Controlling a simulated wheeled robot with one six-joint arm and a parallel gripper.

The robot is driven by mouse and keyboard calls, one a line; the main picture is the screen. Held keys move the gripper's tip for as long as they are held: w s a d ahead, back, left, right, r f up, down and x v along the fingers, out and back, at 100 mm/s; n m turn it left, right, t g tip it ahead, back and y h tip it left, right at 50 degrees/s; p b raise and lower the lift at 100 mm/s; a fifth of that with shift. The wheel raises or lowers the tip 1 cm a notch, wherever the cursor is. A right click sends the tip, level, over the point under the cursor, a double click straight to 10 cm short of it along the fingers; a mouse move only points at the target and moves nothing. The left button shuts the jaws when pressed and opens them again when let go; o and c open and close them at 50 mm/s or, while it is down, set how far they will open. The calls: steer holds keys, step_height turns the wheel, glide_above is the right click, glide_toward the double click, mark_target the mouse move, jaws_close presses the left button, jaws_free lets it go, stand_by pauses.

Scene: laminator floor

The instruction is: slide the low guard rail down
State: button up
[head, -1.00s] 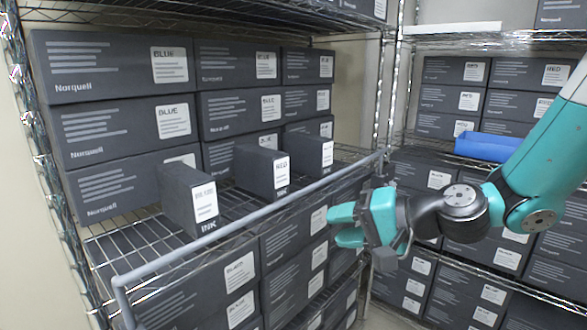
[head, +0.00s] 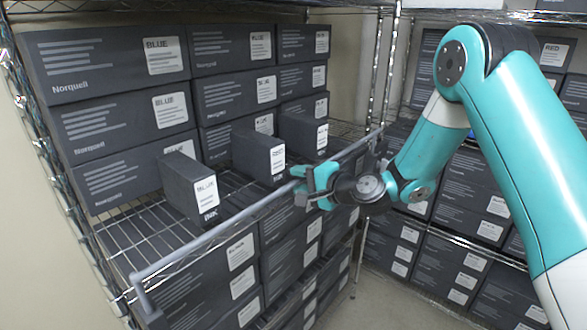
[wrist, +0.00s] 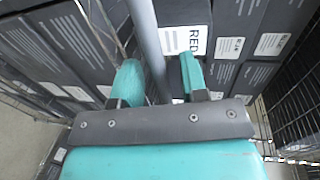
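The grey guard rail (head: 235,228) runs slantwise along the front of the left wire shelf, with a bent end at the lower left. It stands in front of small upright ink boxes. My gripper (head: 305,187) is at the rail's right-hand half. In the wrist view the rail (wrist: 148,40) passes between the two teal fingers of my gripper (wrist: 160,82). The fingers are apart, with a gap on the right side of the rail. The left finger is close to the rail; I cannot tell whether it touches.
A BLUE ink box (head: 190,188) and a RED ink box (head: 259,155) stand on the wire shelf (head: 128,236) behind the rail. Stacked dark boxes (head: 105,55) fill the back. More boxes lie below. A second rack of boxes (head: 475,180) stands at the right.

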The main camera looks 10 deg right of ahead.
steer(key=shift+p+x, duration=0.35)
steer(key=shift+x, duration=0.9)
jaws_close()
step_height(320, 180, down, 9)
steer(key=b, duration=0.8)
steer(key=shift+r, duration=0.2)
steer(key=shift+s+f, duration=0.1)
jaws_free()
